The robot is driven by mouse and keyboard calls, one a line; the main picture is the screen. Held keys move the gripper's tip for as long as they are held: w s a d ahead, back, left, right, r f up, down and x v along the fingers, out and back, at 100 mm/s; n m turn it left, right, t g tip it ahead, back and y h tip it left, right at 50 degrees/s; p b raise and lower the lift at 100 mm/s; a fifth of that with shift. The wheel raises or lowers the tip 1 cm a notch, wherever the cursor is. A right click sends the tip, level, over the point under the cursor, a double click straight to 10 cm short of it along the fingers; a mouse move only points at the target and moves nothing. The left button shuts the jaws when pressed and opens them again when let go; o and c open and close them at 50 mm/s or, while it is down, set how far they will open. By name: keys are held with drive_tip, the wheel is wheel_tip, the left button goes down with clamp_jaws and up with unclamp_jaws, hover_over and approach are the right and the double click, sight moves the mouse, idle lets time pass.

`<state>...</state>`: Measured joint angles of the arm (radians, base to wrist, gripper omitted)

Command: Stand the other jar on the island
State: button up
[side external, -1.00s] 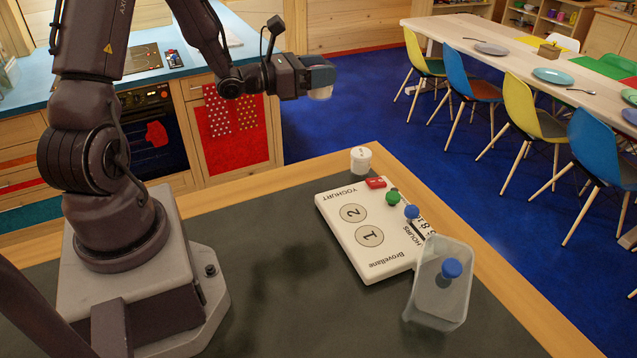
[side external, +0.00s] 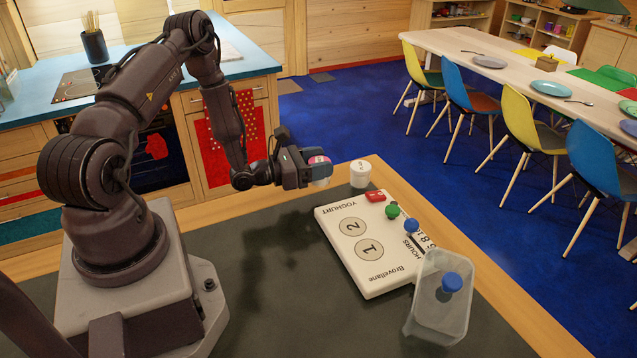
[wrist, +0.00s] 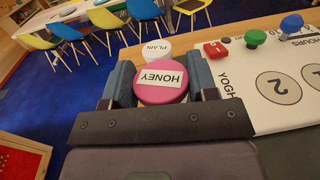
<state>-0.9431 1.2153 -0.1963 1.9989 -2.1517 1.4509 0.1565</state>
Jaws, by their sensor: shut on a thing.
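My gripper (side external: 312,172) is shut on a jar with a pink lid labelled HONEY (wrist: 162,82). In the side view the pink lid (side external: 318,160) shows between the fingers, with the pale jar bottom below it. The jar is upright, close to the wooden edge of the island (side external: 262,212); I cannot tell whether it touches the top. A white jar labelled PLAIN (side external: 360,174) stands on the island just right of my gripper. It also shows beyond the held jar in the wrist view (wrist: 157,48).
A white yoghurt maker (side external: 342,262) with circles 1 and 2, a red block (side external: 375,196) and green and blue knobs lies to the right. The dark island top at front is clear.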

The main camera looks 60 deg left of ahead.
drive_tip(key=shift+f, duration=2.1)
drive_tip(key=o, duration=1)
drive_tip(key=shift+f, duration=0.15)
